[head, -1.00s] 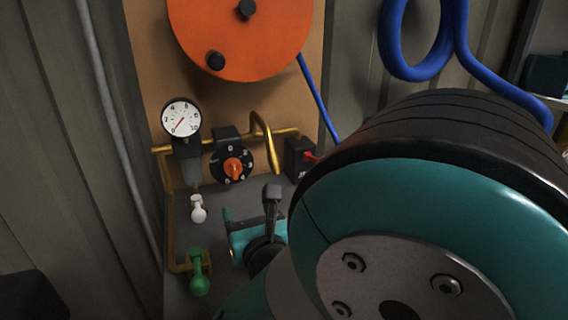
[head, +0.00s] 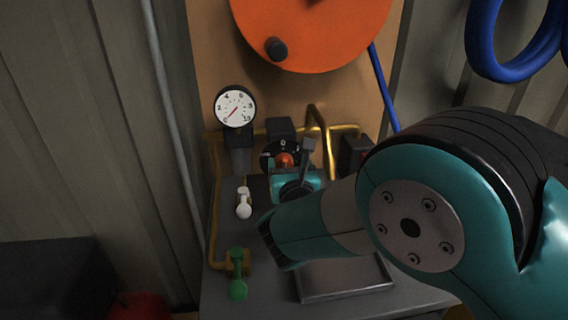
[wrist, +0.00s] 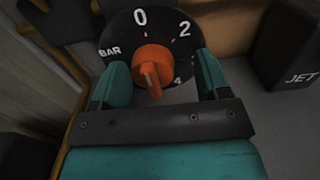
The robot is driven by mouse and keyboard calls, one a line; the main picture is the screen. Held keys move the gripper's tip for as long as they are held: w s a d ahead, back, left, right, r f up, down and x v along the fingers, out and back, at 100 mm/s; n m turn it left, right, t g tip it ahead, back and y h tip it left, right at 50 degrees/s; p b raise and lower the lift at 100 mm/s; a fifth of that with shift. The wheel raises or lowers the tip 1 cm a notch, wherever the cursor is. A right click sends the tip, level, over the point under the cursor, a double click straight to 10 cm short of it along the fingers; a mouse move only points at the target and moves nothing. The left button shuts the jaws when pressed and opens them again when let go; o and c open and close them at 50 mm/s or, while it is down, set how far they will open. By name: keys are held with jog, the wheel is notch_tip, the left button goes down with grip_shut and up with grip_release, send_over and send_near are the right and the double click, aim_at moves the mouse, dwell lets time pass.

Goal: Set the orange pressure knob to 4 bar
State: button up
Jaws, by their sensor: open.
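The orange pressure knob (wrist: 152,67) sits at the middle of a black dial (wrist: 122,26) marked BAR, 0, 2 and 4. A pale line shows on its lower end, but I cannot tell exactly which mark it points to. In the head view the knob (head: 285,160) is partly hidden by my gripper. My gripper (wrist: 160,64) is open, one teal finger on each side of the knob, with gaps between.
A white-handled valve (head: 243,204) and a green-handled valve (head: 237,275) stand left of my gripper. Yellow pipes (head: 215,190) run around the dial. A black box marked JET (wrist: 295,45) is to the right. An orange reel (head: 310,30) hangs above.

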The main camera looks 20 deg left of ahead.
jog(key=shift+s+a, duration=0.15)
jog(key=shift+a, duration=0.15)
jog(key=shift+c, duration=0.4)
jog(key=c, duration=0.8)
jog(key=shift+m+b, duration=0.45)
jog(key=shift+m, duration=1.05)
jog(key=o, duration=0.9)
jog(key=shift+b+v, duration=2.2)
jog(key=shift+v, duration=6.6)
